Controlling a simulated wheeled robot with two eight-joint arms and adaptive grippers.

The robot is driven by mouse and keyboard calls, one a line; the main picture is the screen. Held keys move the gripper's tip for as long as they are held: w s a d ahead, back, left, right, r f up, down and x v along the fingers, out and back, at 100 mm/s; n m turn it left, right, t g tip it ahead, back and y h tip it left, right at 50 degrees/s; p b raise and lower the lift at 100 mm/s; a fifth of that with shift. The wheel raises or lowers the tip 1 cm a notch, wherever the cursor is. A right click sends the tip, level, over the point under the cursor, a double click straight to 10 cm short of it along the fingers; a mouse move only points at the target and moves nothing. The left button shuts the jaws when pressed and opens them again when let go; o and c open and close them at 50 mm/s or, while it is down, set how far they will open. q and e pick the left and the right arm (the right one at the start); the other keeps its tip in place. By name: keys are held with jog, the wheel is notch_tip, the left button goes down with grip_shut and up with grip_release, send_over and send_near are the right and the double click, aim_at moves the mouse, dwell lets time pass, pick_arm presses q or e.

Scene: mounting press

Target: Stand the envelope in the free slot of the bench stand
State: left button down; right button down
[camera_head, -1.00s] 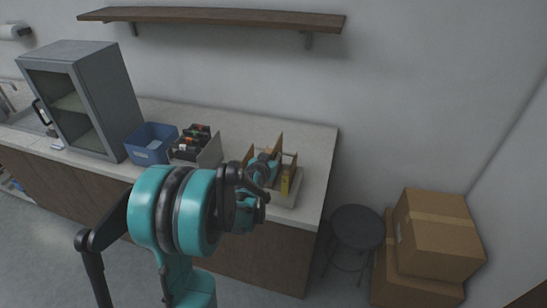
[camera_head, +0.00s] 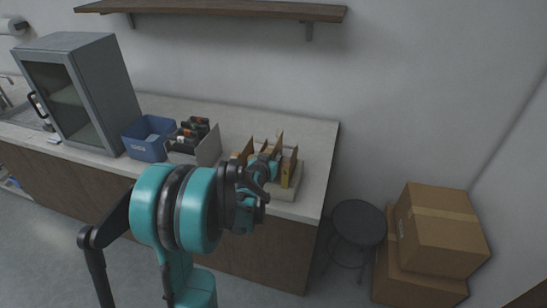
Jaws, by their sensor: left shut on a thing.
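The bench stand (camera_head: 288,194), a pale base with upright brown dividers, sits near the right end of the counter. A narrow yellow item (camera_head: 285,176) stands in it toward the right. My left gripper (camera_head: 268,165) is at the stand, among the uprights, shut on the envelope. The envelope is mostly hidden behind the gripper and I cannot tell its edges from the brown dividers. The free slot is also hidden by the gripper and arm. I cannot tell whether the envelope touches the base. My right gripper is not in view.
Left of the stand are a holder (camera_head: 208,151) with dark items and a blue bin (camera_head: 147,139). A grey glass-door cabinet (camera_head: 107,95) stands farther left. A shelf (camera_head: 215,13) hangs above. A stool (camera_head: 358,222) and cardboard boxes (camera_head: 440,230) are right of the counter.

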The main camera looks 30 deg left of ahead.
pick_arm(q)
jog(key=shift+f+b, duration=2)
jog(key=shift+f, duration=0.15)
jog(key=shift+r, duration=0.1)
jog(key=c, duration=1.3)
grip_release()
jog(key=v, duration=1.2)
